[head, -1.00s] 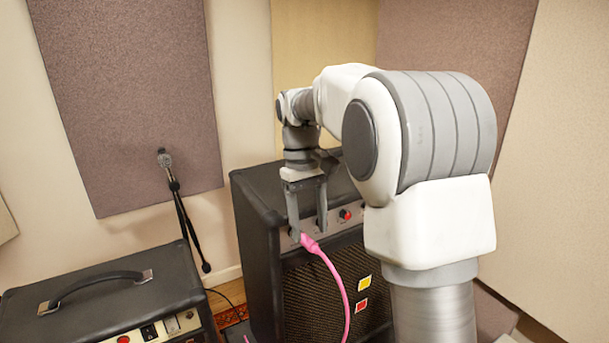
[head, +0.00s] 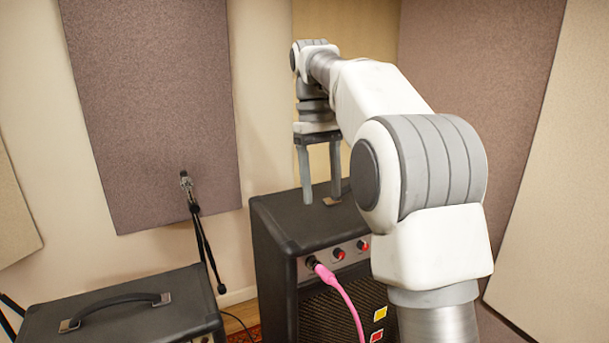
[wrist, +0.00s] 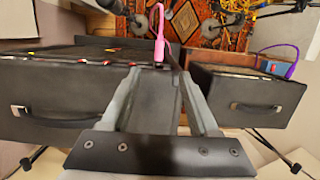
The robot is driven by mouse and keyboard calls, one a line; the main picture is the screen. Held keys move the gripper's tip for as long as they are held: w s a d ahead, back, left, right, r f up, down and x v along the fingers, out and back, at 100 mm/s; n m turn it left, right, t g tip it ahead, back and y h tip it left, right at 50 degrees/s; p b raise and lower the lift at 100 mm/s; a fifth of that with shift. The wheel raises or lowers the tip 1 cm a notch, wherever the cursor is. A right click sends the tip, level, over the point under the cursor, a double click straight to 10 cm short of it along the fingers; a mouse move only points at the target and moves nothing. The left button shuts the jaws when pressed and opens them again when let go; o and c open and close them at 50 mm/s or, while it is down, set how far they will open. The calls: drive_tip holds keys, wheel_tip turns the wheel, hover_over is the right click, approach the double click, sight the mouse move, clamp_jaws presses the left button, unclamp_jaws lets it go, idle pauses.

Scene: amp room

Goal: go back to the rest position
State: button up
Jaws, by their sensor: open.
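My gripper (head: 321,199) is open and empty in the head view. It points down above the top of the tall black amp (head: 320,220). A pink cable (head: 343,297) has its plug at a jack on the left end of that amp's front panel, apart from my fingers. In the wrist view the pink plug (wrist: 160,48) shows beyond the open fingers (wrist: 162,75), with nothing between them but the view of the amp below. My arm reaches from the right to the gripper.
A second black amp (head: 125,310) with a top handle stands at the lower left. A microphone on a stand (head: 190,190) is behind, between the amps. Acoustic panels (head: 150,100) cover the walls. A patterned rug (wrist: 205,35) with cables and stand legs shows in the wrist view.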

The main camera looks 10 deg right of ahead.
drive_tip(key=s+d+m+t, duration=0.15)
drive_tip(key=s+t, duration=0.25)
drive_tip(key=s, duration=1)
drive_tip(key=s+f+m+t, duration=0.2)
drive_tip(key=s+f+t, duration=0.1)
drive_tip(key=s+f, duration=0.6)
drive_tip(key=shift+s+d+f+t+y, duration=0.2)
drive_tip(key=shift+s+f+t+y, duration=0.15)
drive_tip(key=shift+s, duration=1.15)
drive_tip(key=shift+r, duration=0.15)
